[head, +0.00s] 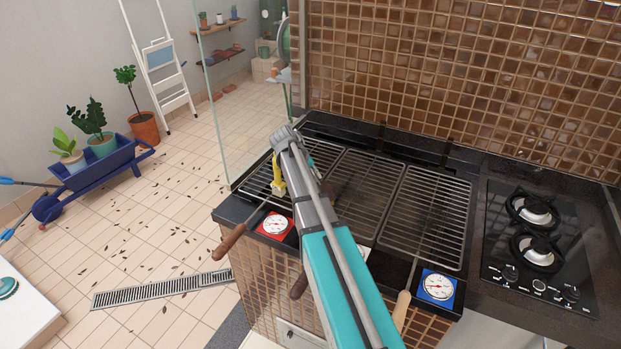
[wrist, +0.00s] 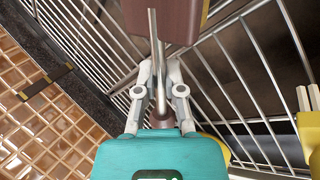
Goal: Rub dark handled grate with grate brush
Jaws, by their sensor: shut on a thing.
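The grill holds three grates side by side. The left grate (head: 262,183) has a reddish-brown handle (head: 230,241). The middle grate (head: 367,190) has a dark handle (head: 298,287), partly covered by my arm. The right grate (head: 436,205) has a light wooden handle (head: 402,309). In the wrist view my gripper (wrist: 158,95) is shut on the thin metal shaft of the grate brush. The brush's brown block (wrist: 165,18) with a yellow edge shows ahead, over grate bars. I cannot tell whether it touches them. In the head view my arm mostly hides my gripper, over the left part of the grill.
A red dial (head: 275,225) and a blue dial (head: 438,286) sit on the front ledge. A black hob (head: 540,240) is at right. The tiled wall (head: 460,75) stands behind the grill, and a glass panel (head: 216,95) at its left.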

